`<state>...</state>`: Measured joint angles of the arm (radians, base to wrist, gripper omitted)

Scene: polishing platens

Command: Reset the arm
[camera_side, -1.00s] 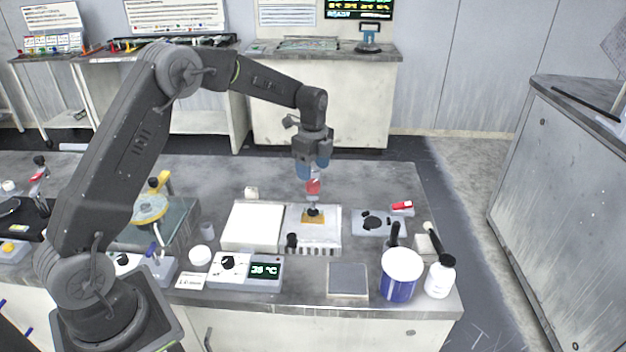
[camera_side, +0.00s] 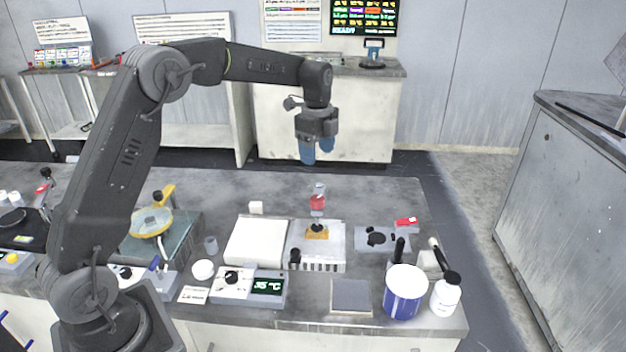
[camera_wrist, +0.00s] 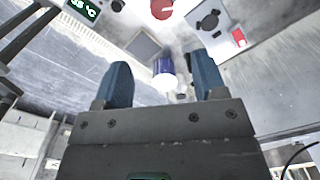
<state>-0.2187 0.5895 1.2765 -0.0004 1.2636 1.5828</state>
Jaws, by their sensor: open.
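My gripper (camera_side: 317,150) has blue fingers that stand apart with nothing between them. It hangs in the air above the bench, clear of everything below. In the side view a small red and grey piece (camera_side: 317,203) stands upright on a yellow-brown square (camera_side: 317,232) on the white hot plate block, straight below my gripper. In the wrist view my open gripper (camera_wrist: 165,85) points toward the bench, and a red round top (camera_wrist: 162,9) shows at the upper edge.
On the bench stand a white box (camera_side: 256,243), a unit with a 35 °C display (camera_side: 268,286), a grey square plate (camera_side: 351,296), a blue and white tub (camera_side: 404,295) and a white bottle (camera_side: 446,297). A grey cabinet (camera_side: 570,190) stands at the right. The air around my gripper is free.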

